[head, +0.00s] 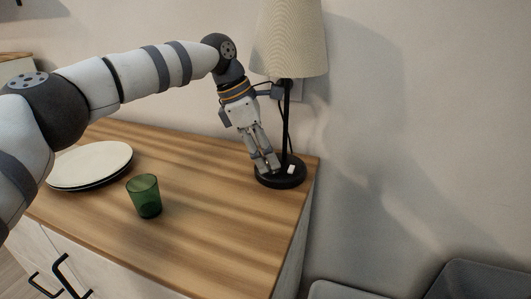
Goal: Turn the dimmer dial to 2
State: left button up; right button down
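A table lamp stands at the right end of the wooden cabinet top, with a cream shade (290,38), a dark pole and a round black base (268,181). A small white piece (291,169) sits on the base, right of the pole's foot; it may be the dimmer dial, but no numbers or marks can be read. My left gripper (265,167) points down at the left part of the base, left of the pole. Its fingers look close together; whether they are shut, touch the base or hide something is unclear. My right gripper is not in view.
A green glass (146,197) and stacked pale plates (90,164) stand on the cabinet top (215,215), left of the lamp. A cable hangs behind the pole by the wall. The wood in front of the lamp is clear. Grey furniture (480,281) is at lower right.

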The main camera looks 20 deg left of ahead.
pick_arm(q)
jog(key=s+a, duration=0.1)
jog(key=a, duration=0.3)
jog(key=s+a, duration=0.1)
jog(key=a, duration=0.2)
jog(key=s+a+r, duration=0.1)
jog(key=s+a, duration=0.1)
jog(key=a, duration=0.2)
jog(key=shift+s+a, duration=0.1)
jog(key=shift+a, duration=0.25)
